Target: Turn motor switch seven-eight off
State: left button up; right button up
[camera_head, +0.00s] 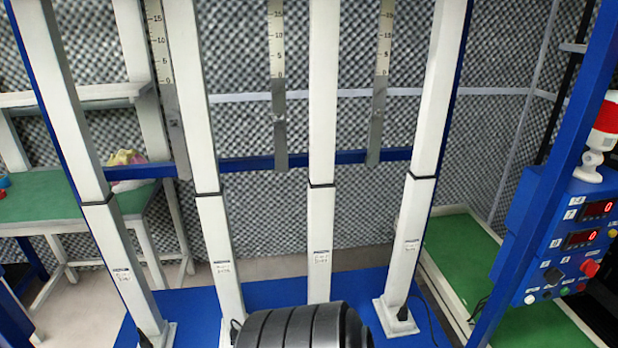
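A blue control panel (560,240) is mounted on the blue frame at the right edge. It has two red-lit displays, the upper display (598,208) and the lower display (581,239), each seeming to read 0. A black switch knob (553,276) sits left of a red button (590,268), below the displays. Smaller buttons line the bottom edge. The labels are too small to read, so I cannot tell which control is motor switch seven-eight or its position. Neither of my grippers is in view.
Several white posts (321,235) stand on a blue base (270,290) in front of me, with ruler scales (277,40) behind. A blue upright (540,180) borders the panel's left side. A red-and-white beacon (601,135) is above the panel. A green table (40,205) stands left.

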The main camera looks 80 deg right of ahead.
aim_at(589, 267)
jog(key=z, duration=4.25)
